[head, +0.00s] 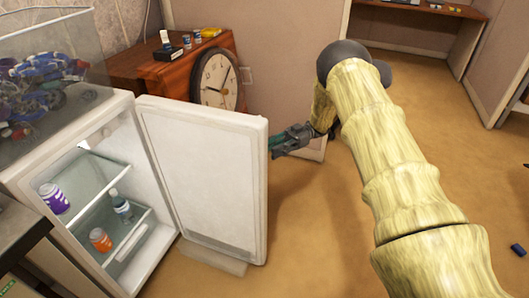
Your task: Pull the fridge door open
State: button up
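The white fridge (72,143) stands at the left and its inside shows. Its door (200,175) stands wide open, swung out to the right, with its inner face toward me. My gripper (276,144) is at the door's free edge, near mid-height to upper part. The fingertips reach toward or behind that edge, and the door's outer face and any handle are hidden. I cannot tell whether the fingers touch the door or are open. Inside the fridge are a purple can (54,199), an orange jar (100,240) and a clear bottle (121,206).
A clear bin (45,45) of tangled parts sits on the fridge. A wooden cabinet (150,68) with small items and a round clock (215,80) stand behind the door. A dark counter (15,225) is at left. Brown floor (310,240) is open right of the door.

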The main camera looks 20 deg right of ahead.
jog(key=v, duration=0.6)
jog(key=shift+d, duration=0.1)
dwell(0.5)
